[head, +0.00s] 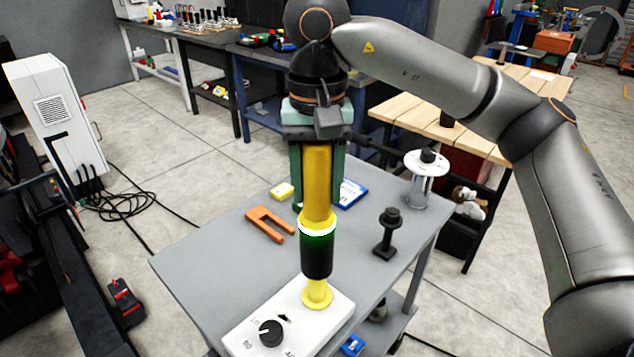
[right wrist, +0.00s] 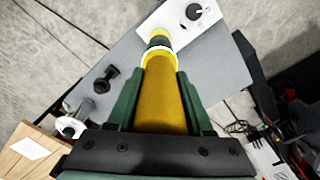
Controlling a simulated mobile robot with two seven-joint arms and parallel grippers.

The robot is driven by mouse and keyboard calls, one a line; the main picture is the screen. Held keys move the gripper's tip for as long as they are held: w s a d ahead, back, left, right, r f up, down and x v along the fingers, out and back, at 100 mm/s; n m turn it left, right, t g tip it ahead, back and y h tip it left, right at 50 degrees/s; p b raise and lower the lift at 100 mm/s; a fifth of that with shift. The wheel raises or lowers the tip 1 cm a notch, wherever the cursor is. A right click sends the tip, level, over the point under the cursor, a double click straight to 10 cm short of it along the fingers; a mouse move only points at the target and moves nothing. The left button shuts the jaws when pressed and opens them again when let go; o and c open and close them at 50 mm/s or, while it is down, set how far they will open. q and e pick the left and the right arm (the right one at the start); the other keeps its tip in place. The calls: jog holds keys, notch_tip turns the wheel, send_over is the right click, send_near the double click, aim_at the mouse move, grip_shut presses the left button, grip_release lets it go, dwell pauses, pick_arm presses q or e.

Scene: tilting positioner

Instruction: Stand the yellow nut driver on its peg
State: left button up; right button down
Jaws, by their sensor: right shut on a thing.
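The yellow nut driver (head: 318,185) hangs roughly upright in the head view, with a white ring and a black lower part below its yellow body. My right gripper (head: 317,200) is shut on the yellow body, its green fingers on either side. Directly below the black part, a yellow peg with a round flange (head: 317,296) stands on a white box with a dial (head: 300,318). The driver's lower end meets or overlaps the peg in the picture; I cannot tell whether they touch. The driver also shows between the fingers in the right wrist view (right wrist: 163,100). My left gripper is out of view.
The grey cart top (head: 205,250) also holds an orange forked piece (head: 269,224), a yellow block (head: 282,191), a blue item (head: 352,193), a black stand (head: 387,235) and a white-topped cylinder (head: 426,170). The cart's left part is clear.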

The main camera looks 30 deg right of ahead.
aim_at(317, 227)
jog(key=shift+f+b, duration=1.9)
jog(key=shift+f, duration=0.65)
jog(key=shift+f+b, duration=1.2)
jog(key=shift+f, duration=0.25)
grip_release()
jog(key=shift+f, duration=0.1)
